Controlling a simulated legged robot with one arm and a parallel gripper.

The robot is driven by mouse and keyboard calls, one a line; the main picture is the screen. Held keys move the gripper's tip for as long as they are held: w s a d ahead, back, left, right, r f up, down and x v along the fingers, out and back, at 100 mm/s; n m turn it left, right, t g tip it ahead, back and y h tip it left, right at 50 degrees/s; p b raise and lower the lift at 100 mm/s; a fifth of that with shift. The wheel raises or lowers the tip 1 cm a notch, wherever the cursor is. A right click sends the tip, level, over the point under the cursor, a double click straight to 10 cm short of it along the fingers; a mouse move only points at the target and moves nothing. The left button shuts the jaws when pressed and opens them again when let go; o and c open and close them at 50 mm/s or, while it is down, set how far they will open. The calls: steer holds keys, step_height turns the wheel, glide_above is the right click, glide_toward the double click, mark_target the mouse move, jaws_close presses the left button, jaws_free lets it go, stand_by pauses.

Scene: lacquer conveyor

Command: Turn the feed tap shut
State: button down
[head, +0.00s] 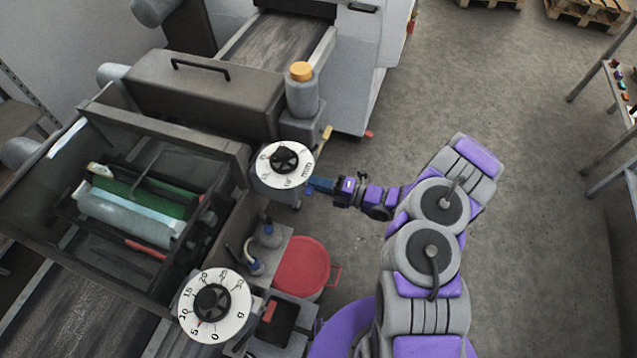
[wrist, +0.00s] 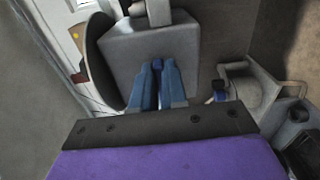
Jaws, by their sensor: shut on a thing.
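My gripper (wrist: 158,78) has its two blue fingers closed around a small dark-blue piece (wrist: 158,64), which looks like the handle of the feed tap. It sits against the front of a grey box-shaped housing (wrist: 150,45). The fingers hide most of it, so I cannot tell how far the tap is turned. In the head view my gripper (head: 318,185) reaches in from the right, just below and right of the upper white dial (head: 300,158). The tap itself is hidden there.
A second white dial (head: 235,300) is at the lower left. A red round lid (head: 300,268) and grey vessels with blue parts (head: 254,266) lie between the dials. A yellow-capped bottle (head: 302,90) stands above. The floor (head: 545,200) at right is free.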

steer(key=shift+w+d+m, duration=0.1)
steer(key=shift+m, duration=0.2)
steer(key=c, duration=1.4)
jaws_free()
steer(key=shift+w+f, duration=0.1)
steer(key=shift+f, duration=0.05)
steer(key=shift+o, duration=1.2)
steer(key=p+v, duration=0.1)
steer(key=v, duration=1.6)
steer(key=shift+d+p, duration=0.15)
steer(key=shift+p, duration=0.15)
